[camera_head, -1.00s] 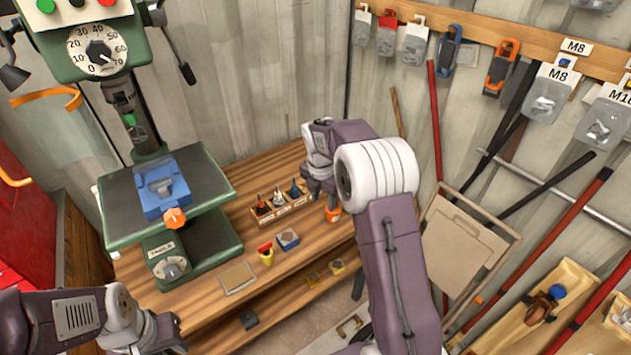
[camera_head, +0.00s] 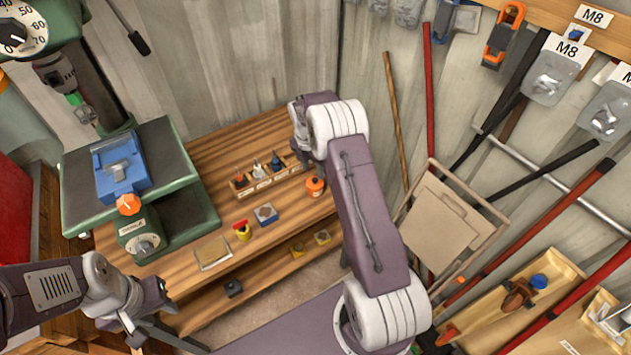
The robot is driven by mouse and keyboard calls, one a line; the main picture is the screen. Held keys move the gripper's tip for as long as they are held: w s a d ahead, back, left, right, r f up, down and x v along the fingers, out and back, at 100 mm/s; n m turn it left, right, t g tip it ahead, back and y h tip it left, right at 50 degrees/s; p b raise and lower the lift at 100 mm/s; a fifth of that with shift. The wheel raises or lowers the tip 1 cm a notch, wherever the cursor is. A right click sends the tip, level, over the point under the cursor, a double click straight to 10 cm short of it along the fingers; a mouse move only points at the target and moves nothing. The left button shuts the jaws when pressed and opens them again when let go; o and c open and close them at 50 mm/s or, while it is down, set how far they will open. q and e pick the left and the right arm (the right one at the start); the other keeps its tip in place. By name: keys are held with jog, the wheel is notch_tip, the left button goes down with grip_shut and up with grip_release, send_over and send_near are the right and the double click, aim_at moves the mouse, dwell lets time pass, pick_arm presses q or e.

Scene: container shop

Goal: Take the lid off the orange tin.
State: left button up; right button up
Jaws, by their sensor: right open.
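The orange tin (camera_head: 315,189) stands upright on the wooden workbench, at the right end of a small wooden rack. It is small, and its orange top is in place as far as I can see. My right gripper (camera_head: 303,164) is open, just behind and above the tin. Its fingers are largely hidden by my own wrist, and I cannot tell whether they touch the tin. My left gripper (camera_head: 165,325) is at the lower left, in front of the bench and far from the tin. Its fingers are too unclear to judge.
A wooden rack (camera_head: 262,184) with several small bottles stands left of the tin. A blue-grey block (camera_head: 265,213), a yellow-and-red item (camera_head: 242,230) and a flat tan pad (camera_head: 212,253) lie in front. A green drill press (camera_head: 180,215) with a blue vise (camera_head: 121,170) stands left.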

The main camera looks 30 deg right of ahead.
aim_at(315, 179)
jog(key=shift+f, duration=0.5)
jog(key=f, duration=0.2)
jog(key=f+p, duration=0.1)
jog(key=f, duration=0.1)
jog(key=shift+w+d, duration=0.15)
jog(key=shift+d, duration=0.2)
jog(key=shift+d+f, duration=0.1)
jog(key=shift+f, duration=0.05)
jog(key=shift+c, duration=0.3)
grip_shut()
